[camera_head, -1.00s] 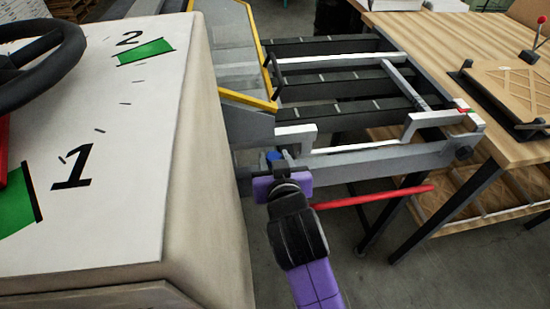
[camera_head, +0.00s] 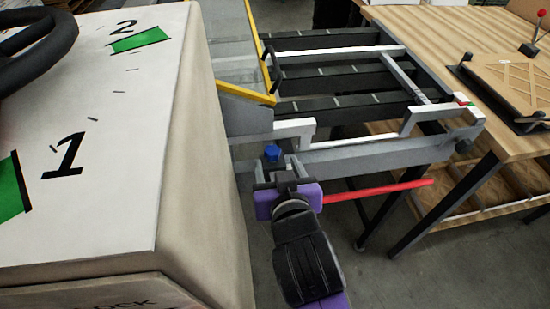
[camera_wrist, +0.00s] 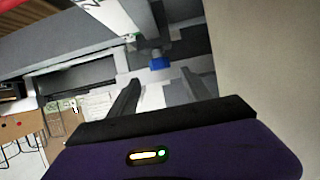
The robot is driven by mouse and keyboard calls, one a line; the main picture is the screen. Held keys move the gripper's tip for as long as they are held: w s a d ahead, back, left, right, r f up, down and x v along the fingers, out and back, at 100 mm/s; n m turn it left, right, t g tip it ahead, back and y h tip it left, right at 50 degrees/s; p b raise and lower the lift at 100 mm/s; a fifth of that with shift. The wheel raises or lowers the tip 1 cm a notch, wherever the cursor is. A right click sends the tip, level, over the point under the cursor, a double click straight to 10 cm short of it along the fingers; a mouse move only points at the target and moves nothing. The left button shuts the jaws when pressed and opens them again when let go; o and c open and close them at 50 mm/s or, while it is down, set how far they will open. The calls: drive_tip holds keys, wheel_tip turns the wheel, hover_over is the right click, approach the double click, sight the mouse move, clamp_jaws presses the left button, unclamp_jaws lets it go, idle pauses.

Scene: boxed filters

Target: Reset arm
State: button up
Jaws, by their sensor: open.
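My gripper (camera_head: 278,176) is in the middle of the head view, at the end of my purple and black arm. It is in front of the grey metal frame of the rack. In the wrist view its two dark fingers (camera_wrist: 158,92) are apart, with nothing held between them. A blue knob (camera_head: 272,153) on the frame lies just beyond the fingertips. It also shows in the wrist view (camera_wrist: 158,63), above the gap between the fingers. Whether the fingers touch the frame cannot be told.
A large beige machine (camera_head: 110,130) with a black wheel (camera_head: 40,45) and green marks stands close on the left. A red bar (camera_head: 385,192) sticks out to the right of my gripper. A wooden table (camera_head: 430,40) with a brown panel stands at the right. Concrete floor shows below.

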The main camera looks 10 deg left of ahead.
drive_tip(key=shift+s+d+r, duration=0.2)
drive_tip(key=shift+s+r, duration=0.1)
drive_tip(key=shift+s, duration=0.35)
wheel_tip(320, 180, up, 5)
drive_tip(key=s+n+t+y, duration=0.2)
drive_tip(key=t+y, duration=0.1)
drive_tip(key=s+d+f+m+h, duration=0.2)
drive_tip(key=s+d+f, duration=0.3)
drive_tip(key=s+d, duration=0.6)
drive_tip(key=s+d+f+m+g+h, duration=0.1)
drive_tip(key=s+d+f+m+h, duration=0.2)
drive_tip(key=s+d, duration=0.9)
drive_tip(key=s+f+h, duration=0.1)
drive_tip(key=s+f, duration=0.1)
drive_tip(key=s, duration=0.5)
drive_tip(key=shift+s, duration=0.35)
